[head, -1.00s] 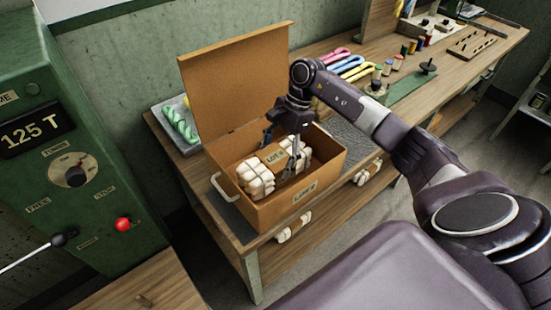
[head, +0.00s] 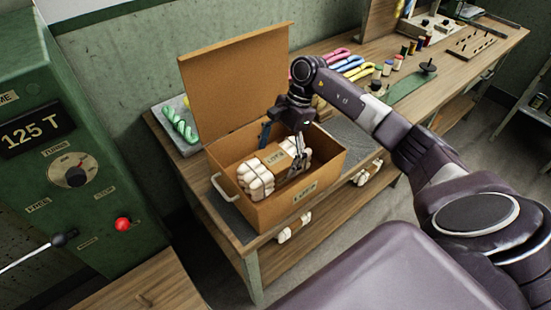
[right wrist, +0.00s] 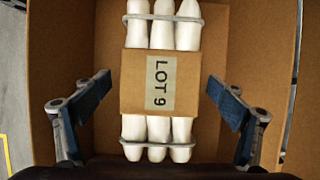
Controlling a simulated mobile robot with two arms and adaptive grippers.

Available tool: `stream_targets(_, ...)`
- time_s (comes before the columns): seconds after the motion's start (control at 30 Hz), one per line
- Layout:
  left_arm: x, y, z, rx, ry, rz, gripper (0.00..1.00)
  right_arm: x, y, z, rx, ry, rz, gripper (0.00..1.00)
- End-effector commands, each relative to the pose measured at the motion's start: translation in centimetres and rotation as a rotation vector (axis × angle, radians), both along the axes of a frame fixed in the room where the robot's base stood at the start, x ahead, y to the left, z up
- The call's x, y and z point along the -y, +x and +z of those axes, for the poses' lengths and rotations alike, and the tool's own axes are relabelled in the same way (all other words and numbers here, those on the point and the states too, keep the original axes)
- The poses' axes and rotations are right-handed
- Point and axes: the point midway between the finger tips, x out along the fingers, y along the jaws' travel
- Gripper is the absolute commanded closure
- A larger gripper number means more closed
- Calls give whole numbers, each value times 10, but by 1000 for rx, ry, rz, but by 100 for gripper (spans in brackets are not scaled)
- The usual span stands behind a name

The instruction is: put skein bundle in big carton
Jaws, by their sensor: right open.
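The skein bundle (head: 260,177), white rolls with a brown band labelled LOT 9, lies inside the big carton (head: 262,216). The carton is brown, stands on the bench and has its lid raised at the back. My right gripper (head: 283,158) reaches down into the carton at the bundle. In the right wrist view the bundle (right wrist: 160,133) lies between the two blue-padded fingers (right wrist: 160,104), with a gap on each side. The gripper is open. The carton floor shows around the bundle. My left gripper is not in view.
A tray with a green skein (head: 180,125) stands left of the carton. Coloured skeins (head: 350,66) and spools lie along the bench to the right. Wrapped bundles (head: 293,227) lie on the shelf below. A green machine (head: 70,130) stands at the left.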

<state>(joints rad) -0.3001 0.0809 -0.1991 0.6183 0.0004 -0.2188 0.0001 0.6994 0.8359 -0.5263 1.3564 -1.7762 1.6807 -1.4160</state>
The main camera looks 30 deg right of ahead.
Motion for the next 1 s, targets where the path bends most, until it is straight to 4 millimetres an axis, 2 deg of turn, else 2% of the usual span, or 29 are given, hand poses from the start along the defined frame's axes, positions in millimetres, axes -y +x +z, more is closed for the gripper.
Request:
stream_targets(0.3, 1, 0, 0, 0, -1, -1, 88, 26, 4, 60, 7, -3, -3, 11)
stream_targets(0.5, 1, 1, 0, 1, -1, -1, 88, 38, 5, 92, 7, -1, -2, 11)
stream_targets(0.63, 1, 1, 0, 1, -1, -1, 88, 42, 4, 103, 5, 0, -2, 11)
stream_targets(0.87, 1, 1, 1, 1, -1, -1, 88, 44, 4, 106, 3, 0, 0, 11)
stream_targets(1.0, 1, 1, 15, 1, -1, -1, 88, 44, 4, 121, 4, 0, -1, 11)
